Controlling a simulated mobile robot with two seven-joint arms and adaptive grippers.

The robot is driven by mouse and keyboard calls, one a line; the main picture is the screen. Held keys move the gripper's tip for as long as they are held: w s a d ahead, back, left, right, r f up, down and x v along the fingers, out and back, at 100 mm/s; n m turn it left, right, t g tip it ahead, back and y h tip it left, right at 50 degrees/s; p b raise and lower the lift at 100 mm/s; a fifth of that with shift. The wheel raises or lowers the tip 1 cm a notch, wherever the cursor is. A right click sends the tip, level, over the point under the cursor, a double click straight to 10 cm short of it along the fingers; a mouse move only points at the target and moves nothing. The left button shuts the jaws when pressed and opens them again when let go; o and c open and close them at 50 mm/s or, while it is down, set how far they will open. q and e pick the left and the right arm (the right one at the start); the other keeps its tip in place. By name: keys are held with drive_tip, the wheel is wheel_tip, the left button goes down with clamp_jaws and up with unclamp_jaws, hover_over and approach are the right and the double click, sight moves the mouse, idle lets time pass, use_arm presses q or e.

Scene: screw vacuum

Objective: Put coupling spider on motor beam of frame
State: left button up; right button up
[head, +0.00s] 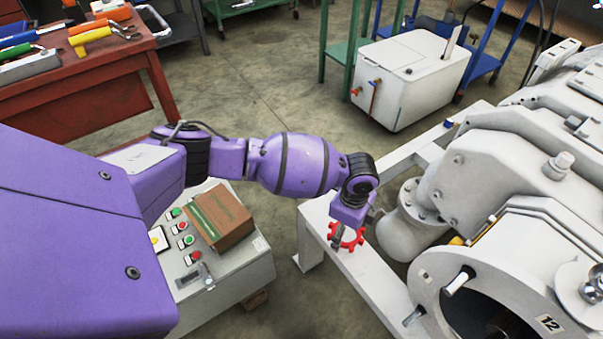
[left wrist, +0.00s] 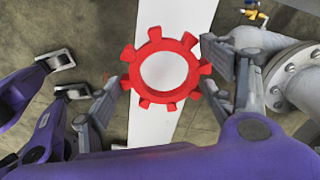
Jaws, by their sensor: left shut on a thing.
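The coupling spider (head: 357,241) is a red toothed ring with a wide round hole. My left gripper (head: 342,230) is shut on it, over the white motor beam (head: 373,287) of the frame. In the left wrist view the spider (left wrist: 140,88) sits between the grey fingers, and the beam (left wrist: 150,122) shows through and behind it. The ring's teeth stick out on both sides of the beam there. I cannot tell whether the spider touches the beam or is a little above it.
A pale machine (head: 520,150) with a flanged pipe (head: 413,205) stands close to the right of the beam. A control box (head: 225,272) with a brown box (head: 221,216) on it is at the left. A red tool bench (head: 85,105) and a white cabinet (head: 400,80) stand behind.

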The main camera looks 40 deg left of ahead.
sight(344, 240)
use_arm(q)
drive_tip(key=shift+w+a+f, duration=0.15)
drive_tip(key=shift+w+f, duration=0.2)
drive_tip(key=shift+w, duration=0.2)
wheel_tip(344, 240, down, 3)
drive_tip(key=shift+r+b, duration=0.2)
drive_tip(key=shift+b, duration=0.35)
drive_tip(key=shift+f, duration=0.1)
drive_tip(key=shift+f, duration=0.2)
drive_tip(key=o, duration=1.2)
